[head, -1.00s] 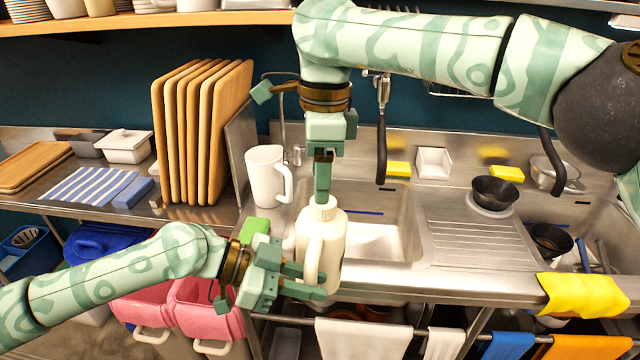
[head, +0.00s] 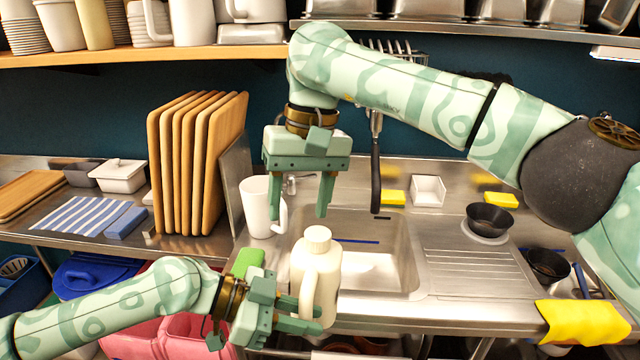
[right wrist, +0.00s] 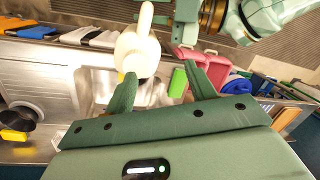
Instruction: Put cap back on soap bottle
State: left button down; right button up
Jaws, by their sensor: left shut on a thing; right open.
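The cream soap bottle (head: 327,285) with a side handle stands nearly upright at the sink's front edge. My left gripper (head: 312,314) is shut on its lower body. The ribbed cream cap (head: 317,238) sits on top of the bottle's neck; I cannot tell how tightly it is seated. My right gripper (head: 299,212) is open and empty, above and slightly left of the cap, apart from it. In the right wrist view the bottle (right wrist: 134,62) shows beyond the open fingers (right wrist: 160,80), toward the left one.
A white pitcher (head: 257,207) stands behind the bottle, close to my right gripper. The sink basin (head: 385,268) lies to the right. A green sponge (head: 247,262) is beside my left gripper. Upright cutting boards (head: 190,165) stand on the left counter.

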aim_at(318, 233)
jog(key=n, duration=1)
jog(key=shift+w+d+r+n, duration=0.15)
jog(key=shift+d+r+n, duration=0.15)
jog(key=shift+r, duration=0.1)
jog(key=n, duration=0.6)
jog(key=shift+w+d+r, duration=0.2)
jog(key=shift+d+r, duration=0.05)
jog(key=n, duration=0.4)
jog(key=shift+w+d+r, duration=0.1)
jog(key=shift+d+r, duration=0.05)
jog(key=n, duration=0.6)
jog(key=shift+w+d+r+t+h, duration=0.15)
jog(key=shift+d+t+h, duration=0.15)
jog(key=shift+d+h, duration=0.1)
jog(key=n, duration=0.5)
jog(key=shift+w+d, duration=0.15)
jog(key=shift+d, duration=0.05)
jog(key=n, duration=0.3)
jog(key=shift+d+n, duration=0.1)
jog(key=shift+n, duration=0.3)
jog(key=shift+f, duration=4.05)
